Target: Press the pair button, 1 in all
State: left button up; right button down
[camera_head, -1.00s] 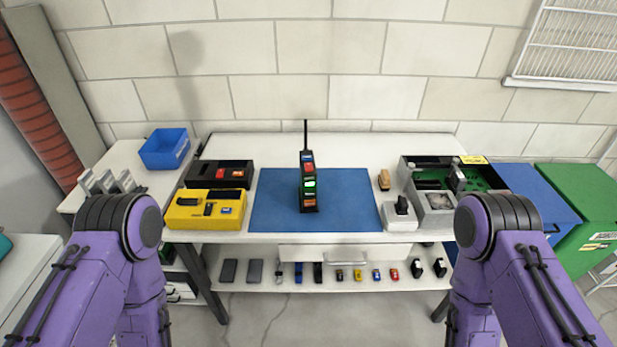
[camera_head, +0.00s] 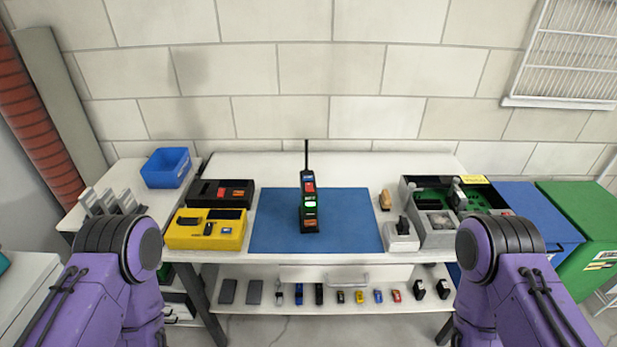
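A dark handheld radio (camera_head: 309,203) with a tall black antenna stands upright on the blue mat (camera_head: 350,225) at the middle of the table. Its front has a red part at the top, a lit green screen and an orange part low down. I cannot tell which of these, if any, is the pair button. My purple left and right arms come in from the lower corners. Both grippers are out of view, and nothing of mine touches the radio.
Left of the mat are a yellow box (camera_head: 187,238) and a black box (camera_head: 205,194); a blue bin (camera_head: 166,168) stands farther left. Right of it are a white charger (camera_head: 400,241) and a grey case (camera_head: 437,238). A lower shelf (camera_head: 330,301) holds several small items.

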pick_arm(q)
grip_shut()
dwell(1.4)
